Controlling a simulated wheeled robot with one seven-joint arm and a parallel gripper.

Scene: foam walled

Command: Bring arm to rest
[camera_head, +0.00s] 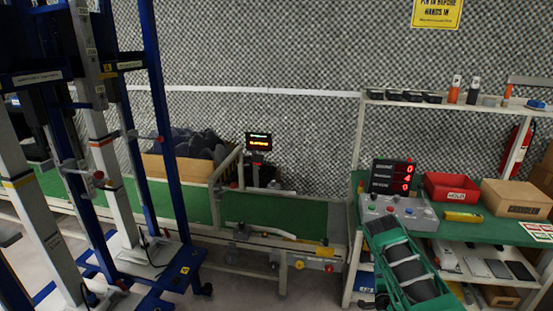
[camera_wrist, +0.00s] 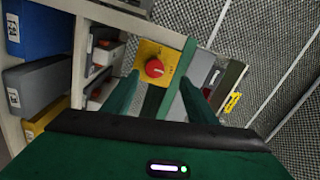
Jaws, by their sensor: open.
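My gripper (camera_wrist: 160,84) shows in the wrist view as two green fingers spread apart, with nothing held between them. A yellow box with a red knob (camera_wrist: 154,68) lies beyond the fingers, in line with the gap. I see no contact between it and the fingers. My green and dark grey arm (camera_head: 408,268) shows in the head view at the lower right, in front of the green-topped bench. The fingers cannot be made out in the head view.
The bench carries a button panel (camera_head: 399,212), a red bin (camera_head: 451,187) and a cardboard box (camera_head: 516,199). A shelf (camera_head: 455,107) stands behind it. A blue steel frame (camera_head: 158,120) stands at the left. Blue (camera_wrist: 38,28) and grey (camera_wrist: 38,85) boxes sit at the left in the wrist view.

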